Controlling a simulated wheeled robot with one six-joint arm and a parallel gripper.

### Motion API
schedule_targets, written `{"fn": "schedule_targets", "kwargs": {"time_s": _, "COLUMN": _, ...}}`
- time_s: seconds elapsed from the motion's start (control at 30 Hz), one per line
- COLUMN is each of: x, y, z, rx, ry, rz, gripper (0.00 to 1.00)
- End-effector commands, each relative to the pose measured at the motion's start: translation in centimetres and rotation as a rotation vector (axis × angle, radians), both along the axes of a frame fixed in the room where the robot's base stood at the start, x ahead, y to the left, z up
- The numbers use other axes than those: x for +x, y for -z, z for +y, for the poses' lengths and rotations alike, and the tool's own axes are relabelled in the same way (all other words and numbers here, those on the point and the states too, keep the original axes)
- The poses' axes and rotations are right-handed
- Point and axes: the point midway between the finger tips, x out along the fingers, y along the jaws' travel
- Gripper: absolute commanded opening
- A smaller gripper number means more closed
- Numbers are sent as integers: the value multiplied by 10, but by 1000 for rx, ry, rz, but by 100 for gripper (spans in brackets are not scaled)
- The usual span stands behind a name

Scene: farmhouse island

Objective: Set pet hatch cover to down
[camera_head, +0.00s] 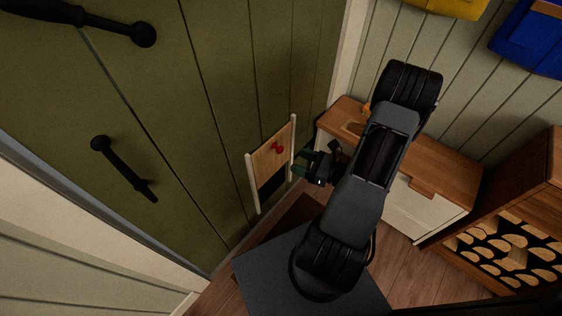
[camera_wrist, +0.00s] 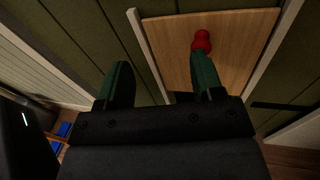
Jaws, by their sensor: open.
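The pet hatch cover (camera_head: 262,160) is a light wooden panel with a red knob (camera_head: 277,148), set between two pale rails low on the green door. A dark opening (camera_head: 272,186) shows below the panel, so the cover stands raised. The cover (camera_wrist: 165,45) fills the upper middle of the wrist view, with the knob (camera_wrist: 202,40) near its top. My gripper (camera_head: 302,166) is open and empty, just right of the hatch. In the wrist view its green fingers (camera_wrist: 160,65) are apart; the right fingertip overlaps the knob's lower edge. I cannot tell whether they touch.
The green door (camera_head: 215,100) has black handles (camera_head: 125,168). A wooden-topped bench (camera_head: 440,165) stands right of my arm, with a log-filled shelf (camera_head: 510,240) beyond it. A dark mat (camera_head: 290,220) lies on the floor below the hatch.

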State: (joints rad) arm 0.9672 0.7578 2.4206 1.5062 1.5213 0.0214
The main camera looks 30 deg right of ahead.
Motion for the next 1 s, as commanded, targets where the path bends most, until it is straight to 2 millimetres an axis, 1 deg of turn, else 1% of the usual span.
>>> {"fn": "schedule_targets", "kwargs": {"time_s": 0.03, "x": -2, "y": 25, "z": -10, "rx": 44, "ry": 70, "rz": 12, "gripper": 61}}
{"fn": "schedule_targets", "kwargs": {"time_s": 0.13, "x": -5, "y": 45, "z": -24, "rx": 100, "ry": 174, "rz": 23, "gripper": 61}}
{"fn": "schedule_targets", "kwargs": {"time_s": 0.23, "x": -6, "y": 55, "z": -31, "rx": 131, "ry": 234, "rz": 28, "gripper": 61}}
{"fn": "schedule_targets", "kwargs": {"time_s": 0.37, "x": 3, "y": 60, "z": -30, "rx": 143, "ry": 258, "rz": 32, "gripper": 61}}
{"fn": "schedule_targets", "kwargs": {"time_s": 0.47, "x": 16, "y": 59, "z": -24, "rx": 144, "ry": 257, "rz": 31, "gripper": 61}}
{"fn": "schedule_targets", "kwargs": {"time_s": 0.8, "x": 76, "y": 59, "z": 2, "rx": 141, "ry": 255, "rz": 30, "gripper": 61}}
{"fn": "schedule_targets", "kwargs": {"time_s": 1.0, "x": 101, "y": 59, "z": 13, "rx": 143, "ry": 258, "rz": 29, "gripper": 61}}
